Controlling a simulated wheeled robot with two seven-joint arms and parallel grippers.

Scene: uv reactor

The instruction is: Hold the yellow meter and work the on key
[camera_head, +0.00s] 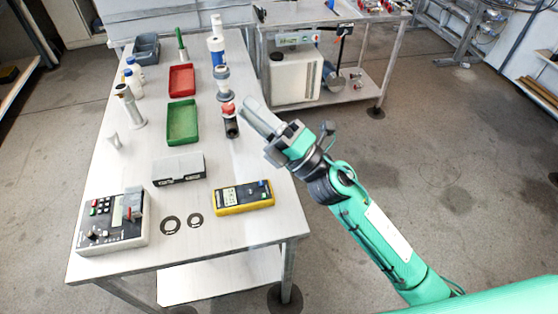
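The yellow meter (243,207) lies flat near the front right edge of the table, with a dark face and light and blue key areas. Its single keys are too small to tell apart, so I cannot pick out the on key. My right gripper (262,127) is beyond the meter, above the table's right edge, and apart from the meter. Its grey fingers point up and left in the picture; their gap is not clear. I see nothing held in it. My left gripper is not in view.
A control box (112,222) stands at the table's front left. Two dark rings (170,225) and a grey block (178,169) lie left of the meter. Green (183,122) and red (181,80) trays and several bottles stand farther back. Bare tabletop surrounds the meter.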

